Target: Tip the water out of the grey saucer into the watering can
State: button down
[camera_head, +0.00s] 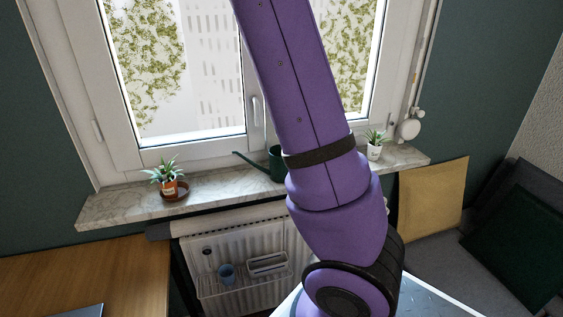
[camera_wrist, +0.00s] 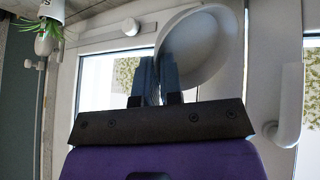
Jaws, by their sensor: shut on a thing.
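The grey saucer (camera_wrist: 200,45) is at the top middle of the wrist view, its hollow side partly showing. My gripper (camera_wrist: 157,78) is shut on its rim with blue fingers. I cannot make out water in it, nor tell how far it is tilted. The dark green watering can (camera_head: 275,165) stands on the windowsill in the head view, its spout to the left and its right part hidden behind my purple arm. My gripper and the saucer do not show in the head view.
On the marble sill (camera_head: 120,207), a plant in a terracotta pot (camera_head: 170,188) stands in a brown saucer (camera_head: 182,191) at left. A plant in a white pot (camera_head: 374,152) stands at right. A window handle (camera_head: 256,111) juts out above the can. A radiator (camera_head: 240,245) is below.

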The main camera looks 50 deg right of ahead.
jog(key=shift+d+f+y+b, duration=0.25)
jog(key=shift+d+y+b, duration=0.5)
jog(key=shift+y+b, duration=0.2)
jog(key=shift+s+d, duration=0.1)
jog(key=d+f+m+y+b, duration=0.1)
jog(key=d+f+y+b, duration=0.1)
jog(key=d+y+b, duration=0.3)
jog(key=s+d+y, duration=0.1)
jog(key=d+y, duration=0.1)
jog(key=d, duration=0.1)
jog(key=shift+d+f+t+b, duration=0.2)
jog(key=shift+f+t+b, duration=0.1)
jog(key=shift+f+t, duration=0.1)
dwell(0.9)
notch_tip(320, 180, up, 5)
jog(key=shift+f, duration=0.1)
dwell(0.4)
